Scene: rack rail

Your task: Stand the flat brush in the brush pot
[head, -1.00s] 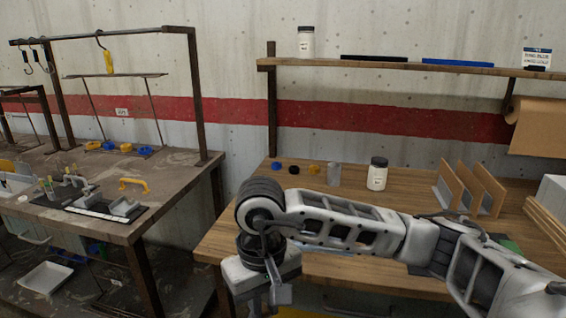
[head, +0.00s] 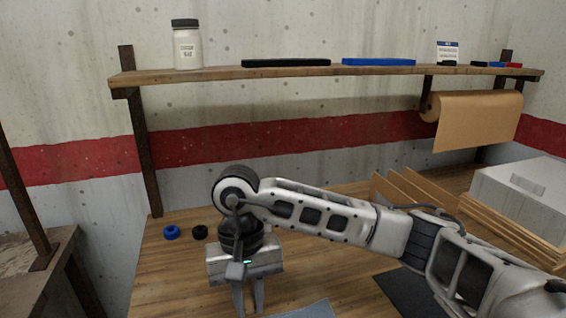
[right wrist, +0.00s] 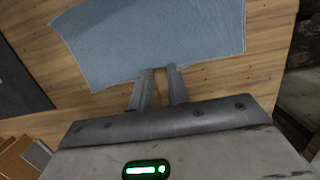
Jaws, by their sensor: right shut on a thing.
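My right gripper (head: 249,295) points down over the wooden bench in the head view. In the right wrist view its two fingers (right wrist: 160,88) are close together, with a narrow tan strip between them. I take the strip for part of the flat brush, but its shape is too hidden to be sure. No brush pot shows in the frames from now; my right arm covers much of the bench behind it. My left gripper is not in view.
A blue-grey cloth (right wrist: 150,40) lies on the bench (head: 180,290) by the fingers. A blue ring (head: 171,232) and a black ring (head: 200,232) lie left of my gripper. Upright boards (head: 405,187) and a pale box (head: 525,190) stand right. A shelf (head: 220,76) runs above.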

